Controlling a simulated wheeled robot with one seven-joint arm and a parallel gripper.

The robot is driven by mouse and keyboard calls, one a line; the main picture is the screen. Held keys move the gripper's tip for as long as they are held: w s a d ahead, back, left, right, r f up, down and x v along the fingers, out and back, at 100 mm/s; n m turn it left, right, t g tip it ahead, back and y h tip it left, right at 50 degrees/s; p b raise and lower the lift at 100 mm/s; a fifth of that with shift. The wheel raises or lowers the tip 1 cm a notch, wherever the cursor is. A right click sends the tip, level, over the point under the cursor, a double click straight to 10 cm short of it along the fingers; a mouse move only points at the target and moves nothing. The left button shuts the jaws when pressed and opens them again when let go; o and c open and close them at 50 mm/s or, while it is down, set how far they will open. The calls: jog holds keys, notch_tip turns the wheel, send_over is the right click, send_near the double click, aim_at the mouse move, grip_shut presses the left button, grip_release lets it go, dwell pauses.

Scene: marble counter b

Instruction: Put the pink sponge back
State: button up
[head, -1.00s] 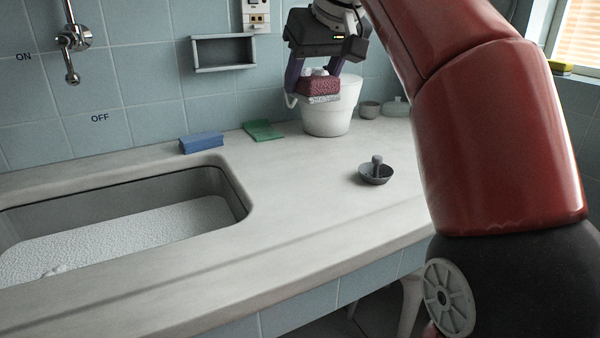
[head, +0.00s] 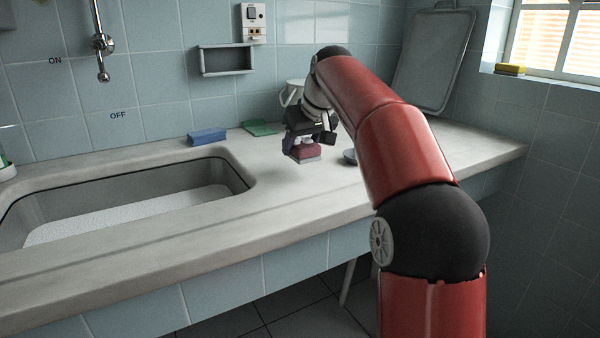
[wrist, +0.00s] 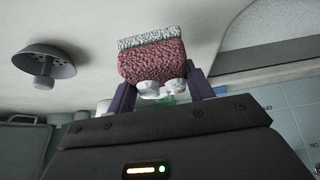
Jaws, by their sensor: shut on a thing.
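The pink sponge (head: 306,152) is a dark pink block with a pale grey layer on one face. In the wrist view the sponge (wrist: 155,62) shows large, with white rounded knobs on its near side. My gripper (head: 303,143) is shut on it, with a purple finger on each side in the wrist view (wrist: 161,88). The sponge is low over the counter, right of the sink. I cannot tell whether it touches the surface.
A blue sponge (head: 207,136) and a green cloth-like pad (head: 261,128) lie along the back wall. The sink (head: 245,180) is to the left. A dark strainer (wrist: 45,62) sits on the counter (head: 335,185). A grey wall shelf (head: 228,72) hangs above. A white pot (head: 288,92) stands behind my gripper.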

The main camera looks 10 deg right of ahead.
aim_at(302, 174)
notch_tip(302, 174, down, 5)
jog(key=b, duration=0.4)
jog(key=shift+r, duration=0.35)
jog(key=o, duration=0.9)
jog(key=shift+r, duration=0.2)
jog(key=p+v, duration=0.2)
jog(key=v, duration=0.9)
jog(key=shift+s+d+r+p, duration=0.1)
jog(key=shift+s+r+p, duration=0.15)
jog(key=shift+p, duration=0.1)
